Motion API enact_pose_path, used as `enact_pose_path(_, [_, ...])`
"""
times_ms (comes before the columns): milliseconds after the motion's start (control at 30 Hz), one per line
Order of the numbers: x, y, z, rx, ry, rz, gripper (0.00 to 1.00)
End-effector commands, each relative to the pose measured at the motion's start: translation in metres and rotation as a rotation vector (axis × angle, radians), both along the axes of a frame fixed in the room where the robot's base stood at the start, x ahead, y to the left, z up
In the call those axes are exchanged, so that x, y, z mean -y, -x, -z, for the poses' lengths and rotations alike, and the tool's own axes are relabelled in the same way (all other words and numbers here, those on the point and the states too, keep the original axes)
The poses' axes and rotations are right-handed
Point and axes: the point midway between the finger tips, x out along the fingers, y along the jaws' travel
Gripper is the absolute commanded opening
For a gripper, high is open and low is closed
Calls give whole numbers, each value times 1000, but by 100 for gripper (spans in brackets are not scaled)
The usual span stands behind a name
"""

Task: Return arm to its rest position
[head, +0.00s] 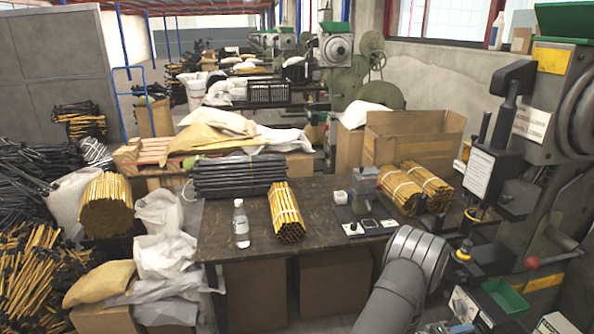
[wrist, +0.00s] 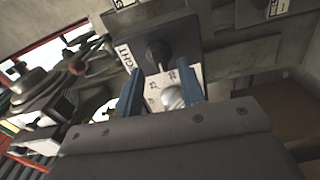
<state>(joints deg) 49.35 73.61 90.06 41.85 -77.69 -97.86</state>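My grey arm shows at the lower right of the head view, in front of the press. My gripper cannot be made out there. In the wrist view, the two blue fingers of my gripper (wrist: 160,88) stand apart with a gap between them. Behind the gap show a white marked plate (wrist: 153,92) and a silver rounded part (wrist: 173,97). Nothing is clearly gripped, and I cannot tell how far the silver part is from the fingers.
The press (head: 540,150) stands close at right. The table (head: 225,220) bears a bottle (head: 241,224), a yellow rod bundle (head: 287,212), dark rods (head: 240,176), a control box (head: 365,222) and more bundles (head: 400,190). An open carton (head: 415,135) stands behind. Sacks and rods crowd the left.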

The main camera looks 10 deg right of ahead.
Motion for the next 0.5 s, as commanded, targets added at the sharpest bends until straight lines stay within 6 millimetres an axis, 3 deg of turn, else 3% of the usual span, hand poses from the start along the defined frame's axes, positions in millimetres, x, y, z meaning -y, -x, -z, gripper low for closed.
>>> enact_pose_path(200, [25,0,0,1,1,1,36])
enact_pose_path(500, [30,0,0,2,0,-1,36])
